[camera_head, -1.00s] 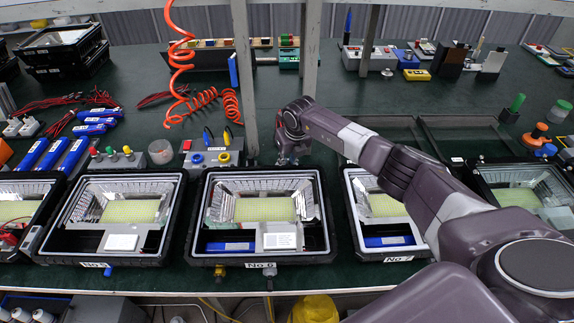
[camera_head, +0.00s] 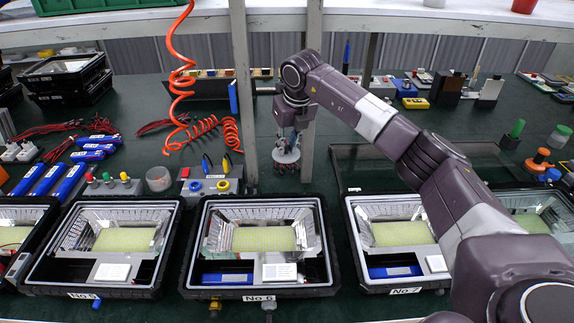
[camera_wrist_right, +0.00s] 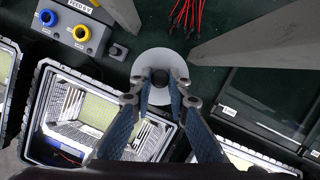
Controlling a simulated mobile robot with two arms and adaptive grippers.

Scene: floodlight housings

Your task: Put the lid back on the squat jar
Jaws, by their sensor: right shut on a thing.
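A pale round lid (camera_head: 287,155) with a dark knob hangs below my right gripper (camera_head: 286,144), above the bench behind the No 6 housing. In the right wrist view, the fingers of my right gripper (camera_wrist_right: 160,82) are closed on the knob, and the lid (camera_wrist_right: 152,62) spreads flat beyond them. A short, wide, translucent jar (camera_head: 158,179), which looks like the squat jar, stands upright on the bench to the left of the lid, apart from it. Whether anything is in the jar is too small to tell. My left gripper is not in view.
Open floodlight housings line the front, including No 6 (camera_head: 318,278). A grey block with blue and yellow rings (camera_head: 213,182) stands between jar and lid. An orange coiled hose (camera_head: 182,80) hangs behind the jar. A grey upright post (camera_head: 312,90) stands close to my right gripper.

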